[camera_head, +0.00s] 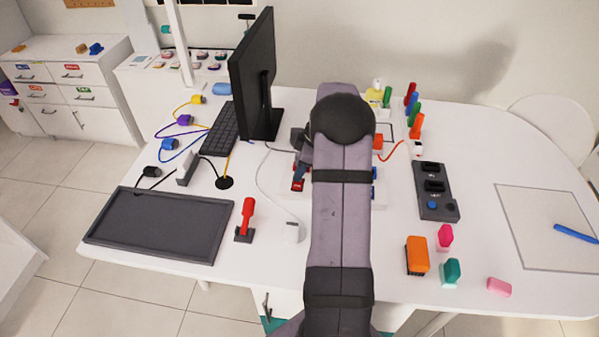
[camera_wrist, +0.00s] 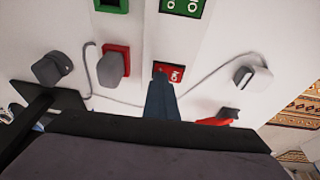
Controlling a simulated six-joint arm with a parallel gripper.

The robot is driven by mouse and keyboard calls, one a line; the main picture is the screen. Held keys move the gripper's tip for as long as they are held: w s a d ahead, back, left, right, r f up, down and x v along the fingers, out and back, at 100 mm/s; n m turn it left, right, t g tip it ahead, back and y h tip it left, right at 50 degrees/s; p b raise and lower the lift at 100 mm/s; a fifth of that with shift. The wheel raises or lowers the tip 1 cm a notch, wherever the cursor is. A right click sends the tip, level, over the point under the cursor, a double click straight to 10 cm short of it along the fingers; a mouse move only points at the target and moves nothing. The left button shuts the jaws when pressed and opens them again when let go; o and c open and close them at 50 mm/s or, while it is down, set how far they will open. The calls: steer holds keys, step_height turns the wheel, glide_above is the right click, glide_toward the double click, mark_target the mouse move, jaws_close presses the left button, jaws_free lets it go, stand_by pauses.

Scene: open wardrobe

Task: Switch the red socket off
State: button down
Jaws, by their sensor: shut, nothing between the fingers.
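In the wrist view the red socket (camera_wrist: 126,50) has a dark grey plug (camera_wrist: 111,68) in it. Beside it on the white panel is a red switch (camera_wrist: 174,69) with white markings. My gripper (camera_wrist: 161,78) is shut and empty, its blue-grey fingertips over the near edge of the red switch and hiding part of it. I cannot tell whether they touch it. In the head view my gripper (camera_head: 300,176) points down at the red switch (camera_head: 298,185), left of my arm. My arm hides most of the socket panel.
A green socket (camera_wrist: 122,4) and green switch (camera_wrist: 184,6) lie beyond the red pair. A white plug (camera_wrist: 252,75) is on the right. In the head view a monitor (camera_head: 250,75) stands left of my arm, and a red-handled lever (camera_head: 246,219) stands nearer the front.

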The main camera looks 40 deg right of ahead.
mark_target(300, 185)
steer(key=shift+s+a, duration=0.5)
steer(key=shift+a, duration=0.05)
steer(key=shift+r, duration=0.1)
step_height(300, 185, up, 4)
steer(key=shift+s+a+r+p, duration=0.1)
steer(key=shift+s+r+p, duration=0.05)
steer(key=shift+p, duration=0.9)
steer(key=shift+s+r+b, duration=0.1)
steer(key=shift+r+b, duration=0.25)
steer(key=shift+b, duration=0.3)
steer(key=b+v, duration=0.2)
steer(key=v, duration=0.7)
steer(key=shift+f+b, duration=0.15)
steer(key=shift+b, duration=0.25)
